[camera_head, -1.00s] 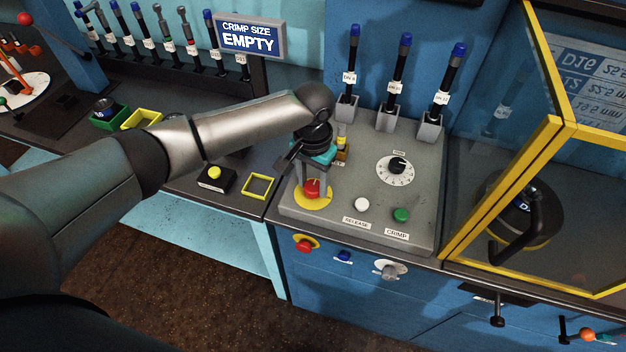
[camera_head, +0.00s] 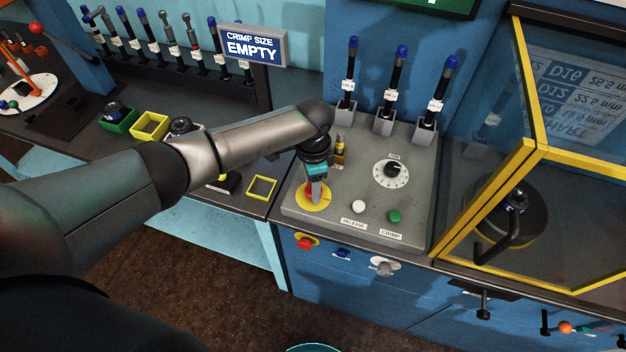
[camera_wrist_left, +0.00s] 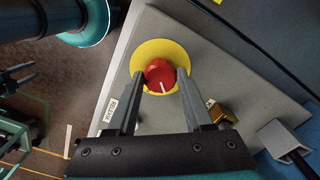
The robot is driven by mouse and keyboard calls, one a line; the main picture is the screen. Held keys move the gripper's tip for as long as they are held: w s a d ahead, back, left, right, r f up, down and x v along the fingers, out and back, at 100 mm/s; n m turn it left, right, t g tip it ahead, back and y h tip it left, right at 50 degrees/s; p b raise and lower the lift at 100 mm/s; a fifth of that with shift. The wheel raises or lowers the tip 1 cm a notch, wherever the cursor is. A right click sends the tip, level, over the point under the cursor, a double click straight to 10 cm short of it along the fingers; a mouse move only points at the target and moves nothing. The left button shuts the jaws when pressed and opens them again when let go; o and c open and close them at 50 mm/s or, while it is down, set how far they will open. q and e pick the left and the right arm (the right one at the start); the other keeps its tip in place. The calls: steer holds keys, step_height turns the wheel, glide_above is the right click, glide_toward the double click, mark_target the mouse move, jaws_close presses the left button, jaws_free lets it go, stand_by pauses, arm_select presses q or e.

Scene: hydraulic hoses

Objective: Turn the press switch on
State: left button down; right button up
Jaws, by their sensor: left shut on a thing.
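The press switch (camera_wrist_left: 160,74) is a red round knob with a short white mark, on a yellow disc (camera_wrist_left: 149,50) at the left of the grey control panel. In the left wrist view the white mark points toward my gripper's palm. My left gripper (camera_head: 314,196) comes down on the knob from above. In the left wrist view its two dark fingers (camera_wrist_left: 162,78) stand on either side of the red knob, shut on it. In the head view the fingers hide most of the knob. My right gripper is not in view.
The grey panel (camera_head: 345,188) also bears a black dial (camera_head: 391,171), a white button (camera_head: 359,207), a green button (camera_head: 395,216) and several blue-tipped levers behind. A sign (camera_head: 252,46) reads "CRIMP SIZE EMPTY". A yellow-framed guard (camera_head: 487,202) stands at the right.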

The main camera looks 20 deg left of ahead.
arm_select(q)
steer(key=m+p, duration=0.1)
steer(key=m, duration=0.3)
steer(key=shift+w+d+r+m, duration=0.1)
steer(key=shift+m, duration=2.4)
steer(key=shift+c, duration=1.5)
jaws_free()
step_height(320, 180, up, 15)
steer(key=p, duration=0.1)
